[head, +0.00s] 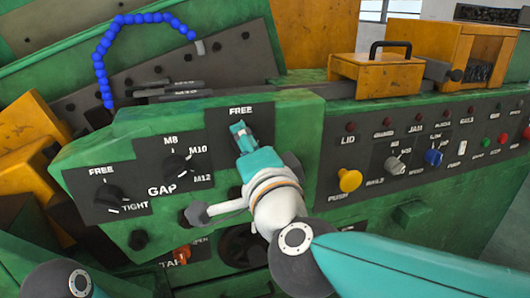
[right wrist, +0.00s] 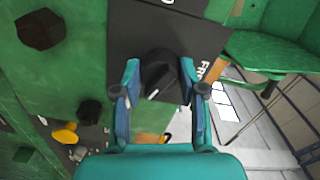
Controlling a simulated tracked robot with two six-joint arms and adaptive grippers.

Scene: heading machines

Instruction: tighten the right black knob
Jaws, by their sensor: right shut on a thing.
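The right black knob (right wrist: 158,72) sits on a dark plate on the green machine front. In the right wrist view it is between the fingers of my right gripper (right wrist: 161,88), which is shut on it. A white pointer line shows on the knob. In the head view my right gripper (head: 240,136) covers the knob, and only the FREE label shows above it. The left black knob (head: 115,197), marked FREE and TIGHT, and the middle GAP selector (head: 178,165), marked M8, M10 and M12, stand to its left. My left gripper is out of view.
A yellow push button (head: 350,180) and a control panel with several lamps and switches lie to the right. A blue segmented hose (head: 100,60) arches at the upper left. A yellow box (head: 384,74) stands on top.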

